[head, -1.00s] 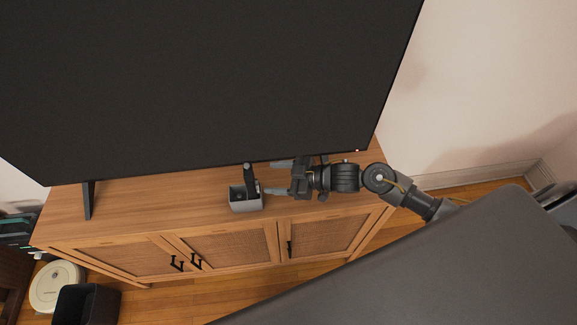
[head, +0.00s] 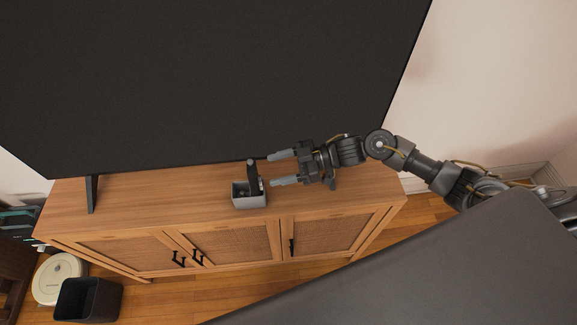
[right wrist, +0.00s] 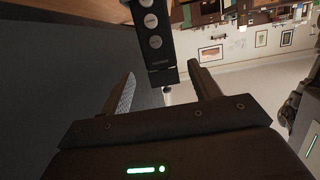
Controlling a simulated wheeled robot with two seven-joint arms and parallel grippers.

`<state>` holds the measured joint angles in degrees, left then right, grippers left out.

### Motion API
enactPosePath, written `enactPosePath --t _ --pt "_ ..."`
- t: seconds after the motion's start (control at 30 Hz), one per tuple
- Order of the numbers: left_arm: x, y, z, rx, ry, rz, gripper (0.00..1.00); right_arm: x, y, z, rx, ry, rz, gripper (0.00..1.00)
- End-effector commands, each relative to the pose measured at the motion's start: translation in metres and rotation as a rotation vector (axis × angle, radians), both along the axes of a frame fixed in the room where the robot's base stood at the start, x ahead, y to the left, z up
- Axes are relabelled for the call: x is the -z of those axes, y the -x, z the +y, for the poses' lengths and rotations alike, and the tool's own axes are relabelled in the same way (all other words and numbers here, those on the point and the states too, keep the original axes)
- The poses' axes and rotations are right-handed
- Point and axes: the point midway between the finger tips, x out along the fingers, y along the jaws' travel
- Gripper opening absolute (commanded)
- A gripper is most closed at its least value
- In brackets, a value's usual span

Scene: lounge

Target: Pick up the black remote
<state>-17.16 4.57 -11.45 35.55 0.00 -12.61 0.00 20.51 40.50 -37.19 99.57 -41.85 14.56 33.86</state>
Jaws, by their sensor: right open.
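The black remote (head: 252,172) stands upright in a small grey holder box (head: 250,199) on the wooden cabinet, its upper part sticking out above the rim. In the right wrist view the remote (right wrist: 154,42) shows its round grey buttons and lies beyond the fingertips, between the lines of the two fingers. My right gripper (head: 277,169) is open and empty, just to the right of the remote, its fingers pointing left at it. It also shows in the right wrist view (right wrist: 160,85). The remote's lower part is hidden in the box. My left gripper is not in view.
A large dark television (head: 210,80) stands on the wooden cabinet (head: 150,204), close behind the remote and my right gripper. A black bin (head: 88,300) and a round white device (head: 58,279) are on the floor at lower left.

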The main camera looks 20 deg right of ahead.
Motion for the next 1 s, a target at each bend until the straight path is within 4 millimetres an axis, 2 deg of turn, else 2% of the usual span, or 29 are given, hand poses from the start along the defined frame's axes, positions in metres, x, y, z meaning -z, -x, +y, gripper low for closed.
enactPosePath --t 0.3,0.5,1.0 --pt "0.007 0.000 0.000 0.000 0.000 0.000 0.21 0.008 -0.008 0.032 -0.001 -0.002 -0.001 0.62" --pt "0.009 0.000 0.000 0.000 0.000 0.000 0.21 0.012 -0.012 0.044 0.001 -0.001 0.000 0.62" --pt "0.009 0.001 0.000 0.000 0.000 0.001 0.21 0.013 -0.013 0.050 0.001 0.000 0.000 0.62"
